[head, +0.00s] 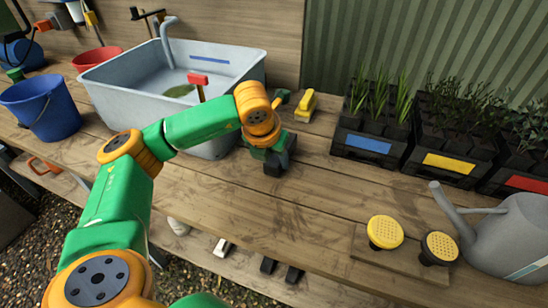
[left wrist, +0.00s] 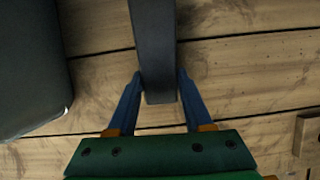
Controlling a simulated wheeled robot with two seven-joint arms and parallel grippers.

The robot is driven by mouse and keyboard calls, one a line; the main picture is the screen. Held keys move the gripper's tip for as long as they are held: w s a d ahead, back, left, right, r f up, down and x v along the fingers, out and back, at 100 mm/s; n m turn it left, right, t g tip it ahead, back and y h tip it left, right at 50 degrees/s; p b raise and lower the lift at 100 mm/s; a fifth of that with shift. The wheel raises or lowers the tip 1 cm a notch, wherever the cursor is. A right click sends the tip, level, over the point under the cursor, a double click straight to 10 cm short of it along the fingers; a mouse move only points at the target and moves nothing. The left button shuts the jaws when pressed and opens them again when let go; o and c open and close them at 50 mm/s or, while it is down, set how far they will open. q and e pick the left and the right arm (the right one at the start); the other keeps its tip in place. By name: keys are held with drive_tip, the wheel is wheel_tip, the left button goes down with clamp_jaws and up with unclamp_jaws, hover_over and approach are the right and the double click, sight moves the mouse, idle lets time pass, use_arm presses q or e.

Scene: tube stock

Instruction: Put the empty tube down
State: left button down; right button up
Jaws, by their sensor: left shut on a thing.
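My left gripper (head: 268,158) is low over the wooden bench, just right of the grey basin. It is shut on a dark grey tube (left wrist: 156,45). In the left wrist view, the blue fingers (left wrist: 160,100) stand on either side of the tube, and its long body runs up out of the picture. In the head view, the gripper hides most of the tube, and I cannot tell whether it touches the bench. The inside of the tube is hidden. My right gripper is not in view.
The grey basin (head: 130,80) is on the left. Black trays (head: 378,152) of potted seedlings with blue, yellow and red labels line the back right. A yellow object (head: 301,107) lies behind the gripper. A watering can (head: 510,240) stands at right. The bench middle (head: 310,210) is clear.

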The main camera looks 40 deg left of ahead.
use_arm(q)
drive_tip(key=shift+c, duration=1.5)
unclamp_jaws()
drive_tip(key=shift+f, duration=0.1)
drive_tip(key=shift+r, duration=0.3)
drive_tip(key=v, duration=0.6)
drive_tip(key=shift+w+r, duration=0.25)
drive_tip(key=shift+r, duration=0.15)
